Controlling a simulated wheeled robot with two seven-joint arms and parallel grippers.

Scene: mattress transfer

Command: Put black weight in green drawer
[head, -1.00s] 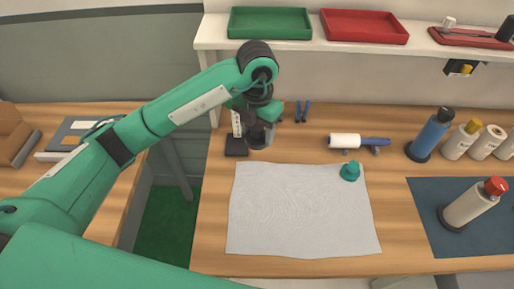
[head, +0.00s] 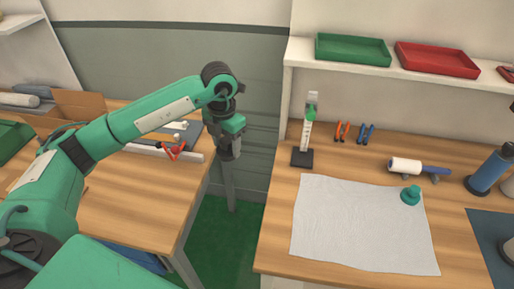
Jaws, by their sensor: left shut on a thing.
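My left gripper (head: 230,152) hangs pointing down over the gap between the two tables. It is shut on a small dark thing, which I take to be the black weight; the fingers hide most of it. No other loose black weight shows. Another green container (head: 12,140) shows partly at the left edge, on the left table. I cannot tell which is the green drawer. My right gripper is not in view.
The right table (head: 275,222) bears a white cloth (head: 362,228), a gauge stand (head: 304,157), pliers (head: 342,132), a roller (head: 405,166) and a blue bottle (head: 490,170). A red tray (head: 437,60) is on the shelf. The left table (head: 140,205) holds a cardboard box (head: 92,102) and red-handled tool (head: 174,152).

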